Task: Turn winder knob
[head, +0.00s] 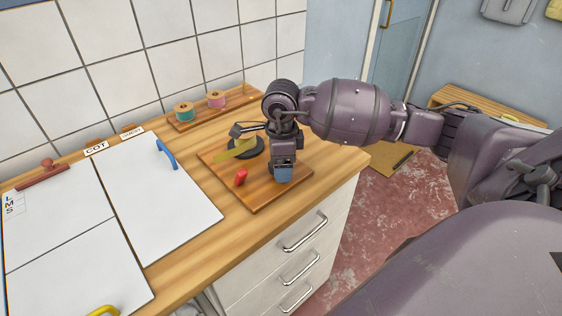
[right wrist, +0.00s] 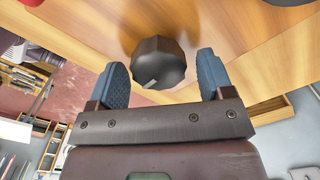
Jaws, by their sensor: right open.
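A dark, faceted winder knob (right wrist: 158,58) with a light pointer mark shows in the right wrist view, against a wooden surface. My right gripper (right wrist: 161,70) is open, with one blue fingertip on each side of the knob and a visible gap to each. In the head view, my right gripper (head: 282,173) points down over a wooden board (head: 254,202) on the counter. The knob is hidden behind the gripper there. My left gripper is in neither view.
On the board are a red piece (head: 240,177), a brass-coloured bar (head: 235,149) and a dark disc (head: 250,150). Thread spools (head: 184,111) stand on a rack behind. White panels (head: 160,200) with a blue handle (head: 166,153) lie left. Drawers (head: 300,245) are below the counter.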

